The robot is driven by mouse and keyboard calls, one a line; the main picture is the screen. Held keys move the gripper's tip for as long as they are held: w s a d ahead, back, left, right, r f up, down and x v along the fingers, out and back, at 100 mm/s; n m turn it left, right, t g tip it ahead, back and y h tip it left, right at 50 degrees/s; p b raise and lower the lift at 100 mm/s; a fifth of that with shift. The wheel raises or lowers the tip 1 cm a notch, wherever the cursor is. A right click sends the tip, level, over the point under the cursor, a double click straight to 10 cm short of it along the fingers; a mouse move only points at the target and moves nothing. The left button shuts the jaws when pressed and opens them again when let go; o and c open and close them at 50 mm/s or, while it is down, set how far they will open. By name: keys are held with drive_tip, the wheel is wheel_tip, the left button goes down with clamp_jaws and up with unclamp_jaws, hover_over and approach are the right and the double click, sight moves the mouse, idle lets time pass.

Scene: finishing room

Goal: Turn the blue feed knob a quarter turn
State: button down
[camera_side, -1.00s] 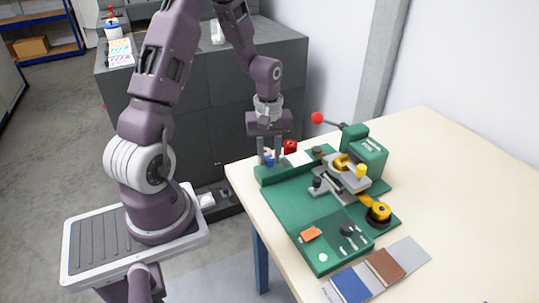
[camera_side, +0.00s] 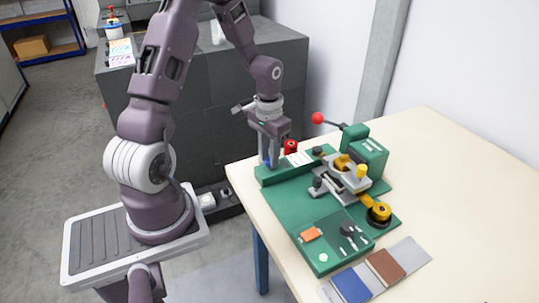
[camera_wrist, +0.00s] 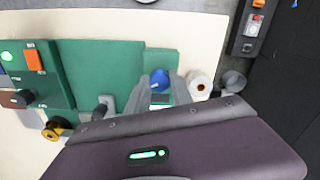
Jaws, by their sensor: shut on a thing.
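The blue feed knob (camera_wrist: 159,82) sits on the green base of the machine, and in the side view only a bit of its blue (camera_side: 267,164) shows between the fingers.
A red item (camera_side: 291,147) stands close behind my gripper. An orange switch (camera_side: 311,234) is at the front. Colour samples (camera_side: 385,266) lie alongside; the table's right side is clear.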

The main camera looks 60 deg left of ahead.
drive_tip(key=shift+m, duration=2.3)
drive_tip(key=c, duration=1.1)
unclamp_jaws()
wheel_tip(320, 180, up, 7)
drive_tip(key=shift+a+r, duration=0.1)
